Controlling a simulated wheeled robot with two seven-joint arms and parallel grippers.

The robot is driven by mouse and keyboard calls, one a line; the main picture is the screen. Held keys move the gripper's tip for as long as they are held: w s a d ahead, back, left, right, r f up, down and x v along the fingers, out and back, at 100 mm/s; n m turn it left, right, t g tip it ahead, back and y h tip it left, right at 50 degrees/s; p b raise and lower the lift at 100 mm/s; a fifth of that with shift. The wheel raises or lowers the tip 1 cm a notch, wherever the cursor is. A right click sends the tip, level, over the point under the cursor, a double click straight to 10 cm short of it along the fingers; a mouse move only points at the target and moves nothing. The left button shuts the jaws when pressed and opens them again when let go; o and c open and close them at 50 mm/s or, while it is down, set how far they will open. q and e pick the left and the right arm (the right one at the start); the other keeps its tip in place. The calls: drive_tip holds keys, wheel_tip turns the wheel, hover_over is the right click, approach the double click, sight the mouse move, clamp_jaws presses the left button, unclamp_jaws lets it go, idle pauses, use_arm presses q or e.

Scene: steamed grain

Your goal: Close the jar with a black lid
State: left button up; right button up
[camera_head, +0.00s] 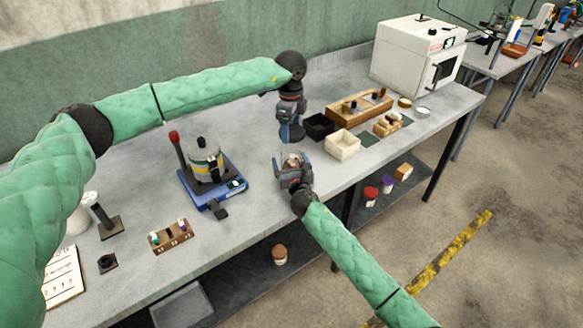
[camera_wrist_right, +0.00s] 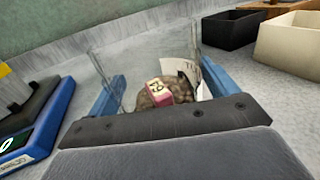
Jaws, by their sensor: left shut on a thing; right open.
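The clear jar (camera_wrist_right: 145,65) stands between the blue fingers of my right gripper (camera_wrist_right: 168,95) in the right wrist view. It holds brown grain (camera_wrist_right: 187,85) and a red-and-white block (camera_wrist_right: 160,92), and no lid shows on it. In the head view, the jar's top (camera_head: 292,160) shows within my open right gripper (camera_head: 291,163). I cannot tell whether the fingers touch it. My left gripper (camera_head: 290,128) is higher, just behind the jar, pointing down. It is shut on a dark thing at its tips that looks like the black lid (camera_head: 290,137), mostly hidden by the fingers.
A black bin (camera_head: 318,126) and a cream bin (camera_head: 343,145) stand right of the jar. A white oven (camera_head: 418,55) stands at the back right. The table's front edge is close to my right gripper.

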sight(291, 164)
drive_tip(key=shift+c, duration=0.5)
drive_tip(key=c, duration=1.4)
use_arm(q)
drive_tip(key=shift+f, duration=2.5)
drive_tip(key=shift+f, duration=0.15)
drive_tip(key=shift+a+f, duration=0.1)
drive_tip(key=shift+f, duration=0.65)
drive_tip(key=shift+f, duration=0.55)
